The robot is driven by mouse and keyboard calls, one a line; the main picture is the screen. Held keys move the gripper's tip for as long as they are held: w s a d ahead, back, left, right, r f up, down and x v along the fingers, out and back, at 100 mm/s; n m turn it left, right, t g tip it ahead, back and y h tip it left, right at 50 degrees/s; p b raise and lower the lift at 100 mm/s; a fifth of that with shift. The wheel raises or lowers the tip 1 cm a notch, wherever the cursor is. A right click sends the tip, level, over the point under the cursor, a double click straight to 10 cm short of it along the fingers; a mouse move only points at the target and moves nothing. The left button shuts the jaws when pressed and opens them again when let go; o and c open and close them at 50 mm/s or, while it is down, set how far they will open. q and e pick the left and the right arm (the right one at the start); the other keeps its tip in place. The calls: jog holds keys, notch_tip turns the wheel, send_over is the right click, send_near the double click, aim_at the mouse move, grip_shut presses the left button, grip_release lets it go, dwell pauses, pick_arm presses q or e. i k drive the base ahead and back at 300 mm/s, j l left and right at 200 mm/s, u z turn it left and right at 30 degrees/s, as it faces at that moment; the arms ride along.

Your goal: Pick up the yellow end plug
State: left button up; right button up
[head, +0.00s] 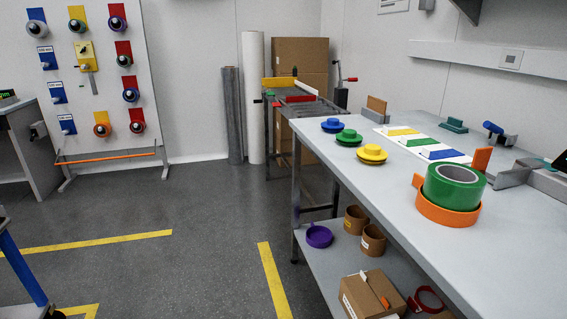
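The yellow end plug (372,153) lies on the grey workbench (430,200) near its left long edge. It is a flat round disc with a smaller raised knob on top. A green end plug (349,136) and a blue end plug (331,125) sit just beyond it in a row along the same edge. Neither of my grippers shows in the head view, and nothing touches the yellow plug.
A white sheet with colored patches (403,132) lies behind the plugs. Green tape (455,187) rests on an orange roll (447,214) nearer on the bench. The lower shelf holds a purple ring (319,237) and a cardboard box (372,295). Floor left of the bench is clear.

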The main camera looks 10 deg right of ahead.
aim_at(374, 152)
jog(key=z, duration=2.15)
jog(key=j+z, duration=1)
jog(key=k+j+z, duration=0.2)
jog(key=j+z, duration=0.3)
jog(key=j, duration=0.1)
